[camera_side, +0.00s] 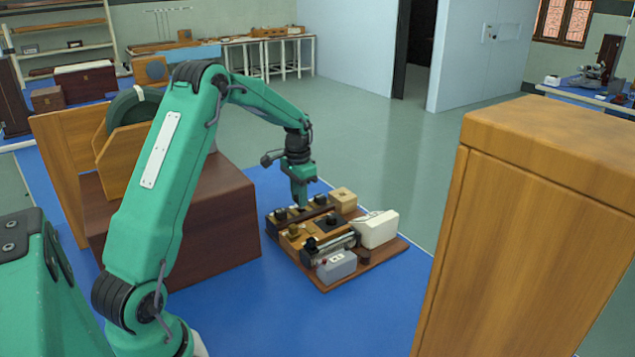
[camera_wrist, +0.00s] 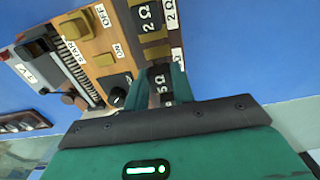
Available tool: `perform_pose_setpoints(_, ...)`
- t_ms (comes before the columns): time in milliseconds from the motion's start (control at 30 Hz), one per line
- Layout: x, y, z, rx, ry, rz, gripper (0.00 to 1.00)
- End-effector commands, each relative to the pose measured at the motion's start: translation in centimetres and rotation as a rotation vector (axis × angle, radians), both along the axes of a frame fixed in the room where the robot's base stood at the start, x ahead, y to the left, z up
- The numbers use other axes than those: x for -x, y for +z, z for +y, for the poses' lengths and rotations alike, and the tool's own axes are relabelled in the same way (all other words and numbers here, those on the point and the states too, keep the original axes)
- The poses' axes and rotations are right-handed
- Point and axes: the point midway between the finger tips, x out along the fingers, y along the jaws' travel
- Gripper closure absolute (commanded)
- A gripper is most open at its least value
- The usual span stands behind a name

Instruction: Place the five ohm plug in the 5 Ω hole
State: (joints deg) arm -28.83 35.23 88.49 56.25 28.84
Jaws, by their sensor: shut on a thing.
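My gripper (camera_side: 300,203) points down over the dark resistance box (camera_side: 288,220) at the back left of the wooden board. In the wrist view its two green fingers (camera_wrist: 158,88) are shut on the five ohm plug (camera_wrist: 158,76), with a white 5 Ω label showing between them. A plug marked 2 Ω (camera_wrist: 147,14) stands farther along the box, beside a white 2 Ω label. The 5 Ω hole is hidden under the plug and fingers. I cannot tell whether the plug is seated in it or held just above.
The board (camera_side: 333,282) also carries a cream box (camera_side: 376,229), a grey box (camera_side: 336,266), a coil (camera_side: 328,244) and a wooden block (camera_side: 343,200). A wooden cabinet (camera_side: 540,220) stands at right. Blue bench surface (camera_side: 250,310) is clear in front.

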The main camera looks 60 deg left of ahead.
Motion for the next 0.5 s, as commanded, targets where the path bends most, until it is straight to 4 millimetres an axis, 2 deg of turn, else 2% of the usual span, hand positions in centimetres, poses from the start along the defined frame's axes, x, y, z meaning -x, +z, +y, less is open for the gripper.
perform_pose_setpoints(100,0.0,-1.4,0.0,0.001,0.000,0.003,0.97)
perform_pose_setpoints(200,0.0,-1.9,0.0,0.000,0.000,0.000,0.97)
perform_pose_setpoints(500,0.0,-2.0,0.0,0.000,0.000,0.000,0.97)
